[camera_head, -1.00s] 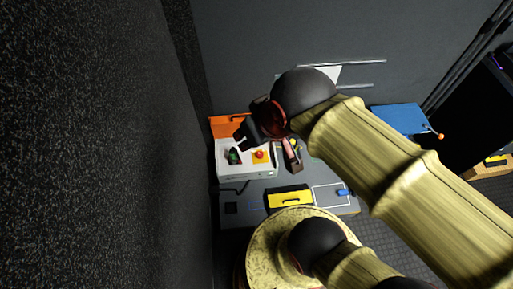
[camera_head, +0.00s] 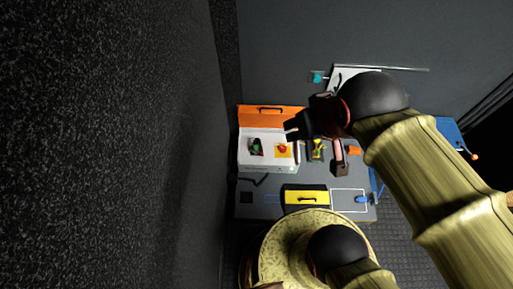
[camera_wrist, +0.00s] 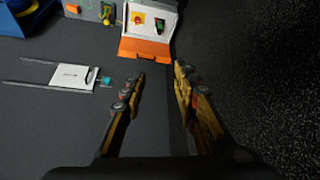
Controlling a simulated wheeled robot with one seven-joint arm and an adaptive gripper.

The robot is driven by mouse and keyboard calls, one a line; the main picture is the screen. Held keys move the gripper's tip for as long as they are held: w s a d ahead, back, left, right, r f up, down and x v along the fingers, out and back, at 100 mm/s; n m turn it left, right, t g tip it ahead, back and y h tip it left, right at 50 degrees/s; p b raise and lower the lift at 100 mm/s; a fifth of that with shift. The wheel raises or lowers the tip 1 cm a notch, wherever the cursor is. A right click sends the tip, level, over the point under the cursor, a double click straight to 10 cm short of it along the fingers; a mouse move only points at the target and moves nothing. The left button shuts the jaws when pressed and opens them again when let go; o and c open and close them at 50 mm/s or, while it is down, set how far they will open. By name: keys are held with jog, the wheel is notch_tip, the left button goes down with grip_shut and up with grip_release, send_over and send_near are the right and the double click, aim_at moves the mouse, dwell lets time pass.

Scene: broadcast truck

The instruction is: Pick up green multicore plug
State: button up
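A small green piece (camera_head: 256,147), which looks like the green multicore plug, sits in a dark fitting at the left of the white box (camera_head: 266,165). It also shows in the wrist view (camera_wrist: 160,26), beyond my fingers; its exact shape is too small to tell. My gripper (camera_head: 291,130) appears above the right part of the white box in the head view. In the wrist view my gripper (camera_wrist: 158,76) has its two fingers spread with nothing between them. The box's raised orange lid (camera_wrist: 145,49) shows just past the fingertips.
A red button on a yellow plate (camera_head: 282,149) is beside the green piece. A yellow drawer front (camera_head: 306,197) is on the grey bench (camera_head: 262,206). A teal piece (camera_head: 317,77) is by a white panel on the back wall. A dark wall (camera_head: 130,150) stands at left.

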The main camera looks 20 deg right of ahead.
jog(key=shift+o, duration=0.4)
jog(key=shift+o, duration=0.6)
jog(key=shift+f, duration=0.2)
jog(key=o, duration=0.3)
jog(key=f+g, duration=0.1)
jog(key=f, duration=0.1)
jog(key=w+f+g, duration=0.1)
jog(key=f, duration=0.1)
jog(key=w+f, duration=0.1)
jog(key=shift+w+f+g, duration=0.25)
jog(key=shift+f+g, duration=0.15)
jog(key=n+g+p, duration=0.1)
jog(key=n+g, duration=0.2)
jog(key=n, duration=0.4)
send_over(256, 145)
jog(key=f, duration=6.3)
jog(key=shift+w+d, duration=0.15)
jog(key=shift+w, duration=0.25)
jog(key=shift+w+d+f+b, duration=0.15)
jog(key=shift+f+b, duration=0.65)
jog(key=shift+f, duration=1.15)
jog(key=shift+w+a+f+b, duration=0.1)
jog(key=shift+f+b, duration=0.7)
jog(key=shift+f, duration=1.1)
